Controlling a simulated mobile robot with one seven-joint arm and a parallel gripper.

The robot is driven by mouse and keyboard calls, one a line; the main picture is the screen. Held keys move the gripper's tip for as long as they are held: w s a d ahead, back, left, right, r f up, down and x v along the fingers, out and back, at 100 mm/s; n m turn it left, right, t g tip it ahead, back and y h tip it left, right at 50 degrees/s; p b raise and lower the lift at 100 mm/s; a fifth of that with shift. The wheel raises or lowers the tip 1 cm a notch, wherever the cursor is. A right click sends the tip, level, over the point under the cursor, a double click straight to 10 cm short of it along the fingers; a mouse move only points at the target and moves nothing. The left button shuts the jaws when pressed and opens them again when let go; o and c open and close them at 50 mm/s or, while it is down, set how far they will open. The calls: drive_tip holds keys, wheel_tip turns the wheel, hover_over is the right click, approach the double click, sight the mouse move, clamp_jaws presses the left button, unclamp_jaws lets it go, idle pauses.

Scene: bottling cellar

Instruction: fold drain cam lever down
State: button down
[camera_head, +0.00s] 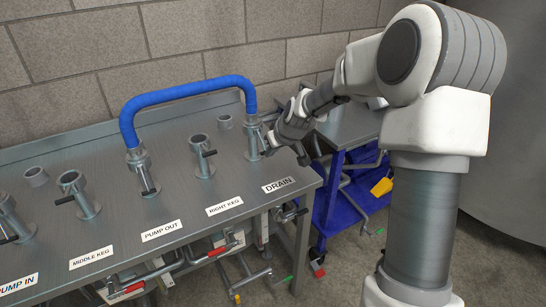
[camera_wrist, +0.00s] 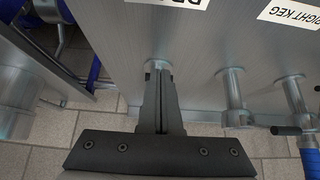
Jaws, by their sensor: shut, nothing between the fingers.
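The drain port (camera_head: 251,137) is an upright grey metal fitting at the right end of the steel table, behind the DRAIN label (camera_head: 279,185). One end of the blue hose (camera_head: 190,91) sits on it. My gripper (camera_head: 269,151) is beside the port's right side in the head view. In the wrist view my gripper (camera_wrist: 160,75) is shut and empty, its fingertips in front of the round foot of the drain port (camera_wrist: 158,64). The fingers hide most of the port there. I cannot make out the drain cam lever; whether it touches the fingers is hidden.
The hose's other end is on the pump out port (camera_head: 140,170). The middle keg port (camera_head: 78,193) and a loose-looking grey ring (camera_head: 36,176) stand further left. A blue cart (camera_head: 340,207) stands right of the table.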

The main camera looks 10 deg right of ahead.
drive_tip(key=shift+w+f+b, duration=0.2)
drive_tip(key=shift+f+b, duration=0.3)
drive_tip(key=shift+f, duration=0.35)
drive_tip(key=shift+b+x, duration=0.5)
drive_tip(key=shift+x, duration=0.55)
drive_tip(key=shift+r, duration=0.25)
